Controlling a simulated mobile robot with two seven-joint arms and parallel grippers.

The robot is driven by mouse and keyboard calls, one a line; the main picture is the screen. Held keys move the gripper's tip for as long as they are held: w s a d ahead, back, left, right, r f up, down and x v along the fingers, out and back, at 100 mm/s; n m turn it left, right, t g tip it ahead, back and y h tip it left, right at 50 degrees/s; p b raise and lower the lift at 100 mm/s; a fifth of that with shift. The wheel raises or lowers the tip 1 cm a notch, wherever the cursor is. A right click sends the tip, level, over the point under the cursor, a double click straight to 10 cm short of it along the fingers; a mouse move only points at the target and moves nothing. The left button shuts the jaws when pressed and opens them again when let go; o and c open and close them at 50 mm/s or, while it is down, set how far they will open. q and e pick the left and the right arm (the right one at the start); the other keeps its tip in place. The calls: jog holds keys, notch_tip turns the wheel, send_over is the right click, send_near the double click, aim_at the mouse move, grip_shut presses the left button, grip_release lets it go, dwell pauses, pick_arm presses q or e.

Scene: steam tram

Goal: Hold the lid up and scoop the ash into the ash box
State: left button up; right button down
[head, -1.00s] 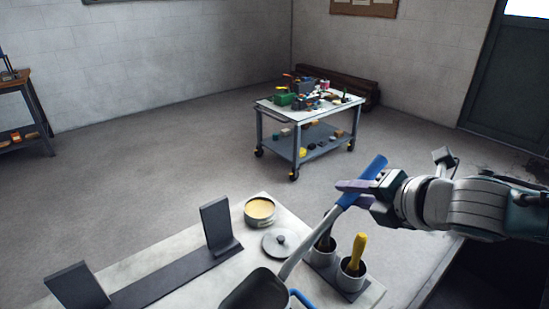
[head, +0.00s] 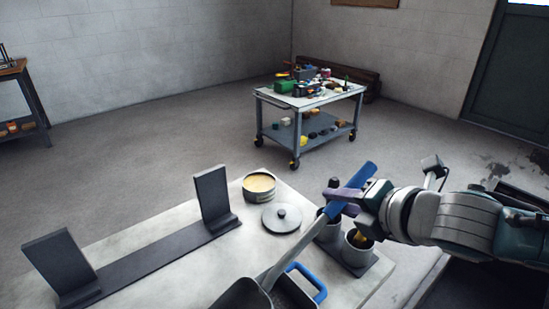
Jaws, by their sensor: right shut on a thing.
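My right gripper (head: 343,200) is shut on the blue handle of a scoop (head: 292,246). The scoop's grey shaft slopes down to the left, to a dark pan cut off by the bottom edge. A dark open-looking piece with a blue loop handle (head: 313,284) is beside the pan; I cannot tell whether it is the ash box. A round grey lid (head: 281,219) with a knob lies flat on the table (head: 180,262), untouched, next to a tin (head: 259,187) with pale yellow contents. No ash can be made out. My left gripper is out of view.
Two grey cups (head: 357,250) stand at the table's right, under my right gripper, with handles sticking up. A dark rack (head: 160,262) with two upright plates occupies the left. A loaded trolley (head: 310,103) stands behind on open floor.

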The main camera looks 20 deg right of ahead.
aim_at(316, 229)
jog(key=shift+s+a+f+m+y+b, duration=0.95)
jog(key=shift+a+f+b, duration=1.45)
jog(key=shift+a+f, duration=1.25)
jog(key=shift+g+y, duration=0.25)
jog(key=shift+g, duration=0.05)
jog(key=r+p, duration=0.1)
jog(key=d+r+p, duration=0.1)
jog(key=r+p, duration=0.2)
jog(key=r, duration=0.1)
jog(key=shift+w+d, duration=0.1)
jog(key=shift+d, duration=0.2)
jog(key=shift+w+d+r+p, duration=0.1)
jog(key=shift+d+r+p, duration=0.2)
jog(key=shift+r+p, duration=0.35)
jog(key=shift+w+d+r+p, duration=0.1)
jog(key=shift+d+r+p, duration=0.2)
jog(key=shift+r+p, duration=0.3)
